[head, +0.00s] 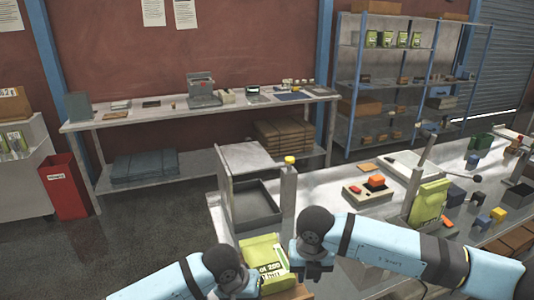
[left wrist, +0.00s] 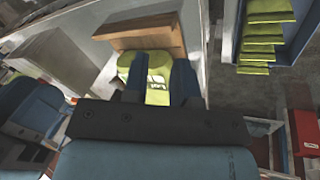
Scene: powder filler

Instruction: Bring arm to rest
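My left arm comes in from the bottom left of the head view, and its gripper (head: 245,286) is beside a green printed bag (head: 264,258). In the left wrist view the two fingers of this gripper (left wrist: 158,82) stand apart. A green bag (left wrist: 146,72) shows between and beyond them; I cannot tell whether they touch it. My right arm (head: 390,247) reaches in from the right. Its gripper (head: 315,272) points down just right of the bag, and its fingertips are too unclear to judge.
The workbench (head: 335,235) holds a grey open-lidded box (head: 252,205), a post with a yellow top (head: 290,160), a red-button control box (head: 368,190) and another green bag (head: 428,204). A back table (head: 130,118), shelving (head: 385,95) and a red bin (head: 65,187) stand behind.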

